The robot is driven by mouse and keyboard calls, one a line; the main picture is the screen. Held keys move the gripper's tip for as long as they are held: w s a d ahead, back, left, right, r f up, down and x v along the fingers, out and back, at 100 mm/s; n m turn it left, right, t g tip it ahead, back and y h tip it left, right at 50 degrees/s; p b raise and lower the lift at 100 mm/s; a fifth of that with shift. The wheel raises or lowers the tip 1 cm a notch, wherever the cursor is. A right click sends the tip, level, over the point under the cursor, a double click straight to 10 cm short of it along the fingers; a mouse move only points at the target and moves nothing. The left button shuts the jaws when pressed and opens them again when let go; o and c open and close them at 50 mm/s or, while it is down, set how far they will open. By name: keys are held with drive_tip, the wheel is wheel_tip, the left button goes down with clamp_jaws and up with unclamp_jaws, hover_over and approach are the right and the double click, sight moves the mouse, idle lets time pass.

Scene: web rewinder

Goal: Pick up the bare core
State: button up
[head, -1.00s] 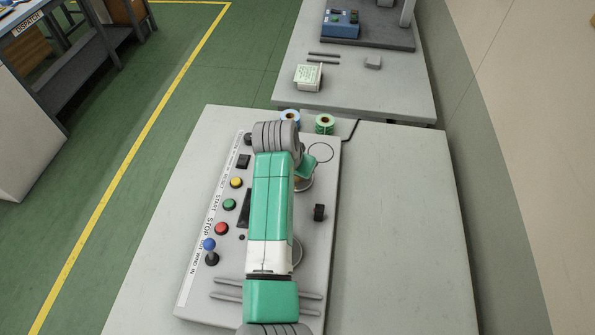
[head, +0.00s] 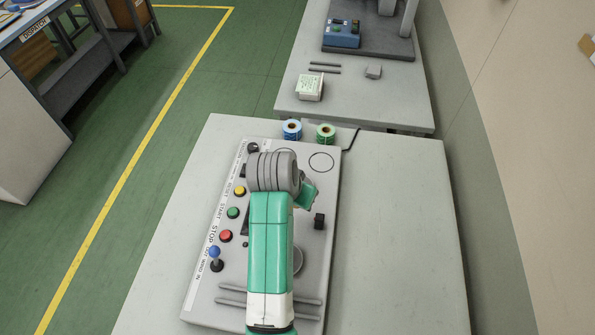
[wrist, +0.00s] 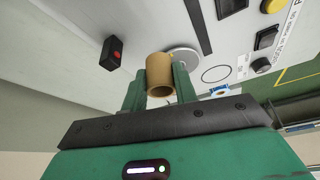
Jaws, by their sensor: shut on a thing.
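The bare core is a short brown cardboard tube (wrist: 160,88). In the wrist view it sits between the two green fingers of my gripper (wrist: 160,84), which is shut on it. The core's open end faces the camera. A round metal disc (wrist: 184,57) on the machine shows just behind the core; I cannot tell how far apart they are. In the head view my gripper (head: 309,193) is mostly hidden behind my own arm, over the machine panel, and the core does not show.
The grey panel (head: 318,260) carries coloured buttons, a blue-topped lever (head: 215,256) and a small black block (head: 319,221). A blue roll (head: 292,130) and a green roll (head: 325,133) stand at its far edge. The table to the right (head: 395,230) is clear.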

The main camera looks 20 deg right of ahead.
drive_tip(key=s+a, duration=0.1)
drive_tip(key=s, duration=0.1)
drive_tip(key=s+a+p, duration=0.1)
drive_tip(key=s, duration=0.2)
drive_tip(key=s+a, duration=0.1)
drive_tip(key=s, duration=0.2)
drive_tip(key=shift+a+r, duration=0.4)
